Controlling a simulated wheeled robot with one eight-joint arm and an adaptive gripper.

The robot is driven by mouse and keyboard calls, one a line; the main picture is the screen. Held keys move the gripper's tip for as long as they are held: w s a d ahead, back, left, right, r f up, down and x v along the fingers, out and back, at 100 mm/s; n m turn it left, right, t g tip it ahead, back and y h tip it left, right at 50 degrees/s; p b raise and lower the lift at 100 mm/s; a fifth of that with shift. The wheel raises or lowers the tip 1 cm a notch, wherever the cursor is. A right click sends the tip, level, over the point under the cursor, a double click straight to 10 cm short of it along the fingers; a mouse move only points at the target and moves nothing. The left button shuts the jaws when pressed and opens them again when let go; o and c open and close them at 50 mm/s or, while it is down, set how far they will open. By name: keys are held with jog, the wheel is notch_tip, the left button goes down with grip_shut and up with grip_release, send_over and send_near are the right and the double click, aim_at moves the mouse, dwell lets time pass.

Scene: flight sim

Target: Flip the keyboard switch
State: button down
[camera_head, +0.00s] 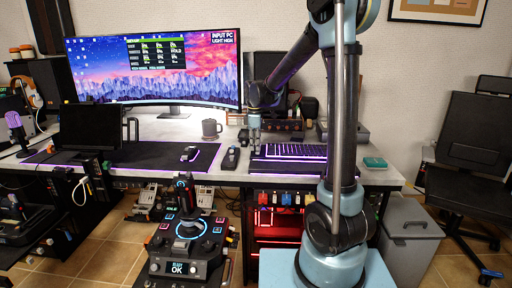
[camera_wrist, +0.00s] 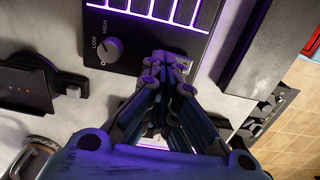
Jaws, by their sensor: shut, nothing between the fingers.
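The keyboard (camera_head: 292,150) has purple-lit keys and lies on the right part of the desk. In the wrist view its dark end panel (camera_wrist: 135,38) fills the top middle. A round knob (camera_wrist: 110,48) marked LOW and HIGH sits on that panel. My gripper (camera_head: 255,147) points down at the keyboard's left end. In the wrist view my gripper (camera_wrist: 167,62) is shut and empty, with its fingertips at the panel's edge. A small pale metal part (camera_wrist: 184,64) shows just beside the fingertips, possibly the switch. The fingers partly hide it, so its position and any contact are unclear.
A black device (camera_head: 231,157) stands left of the keyboard, and a mouse (camera_head: 189,153) lies farther left. A dark mug (camera_head: 211,129) and wide monitor (camera_head: 155,68) stand behind. A teal box (camera_head: 374,162) sits near the desk's right end.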

jog(key=shift+s+r, duration=0.2)
jog(key=shift+s, duration=0.5)
notch_tip(320, 180, up, 14)
jog(key=w, duration=0.2)
jog(key=shift+w, duration=0.15)
jog(key=shift+f, duration=0.15)
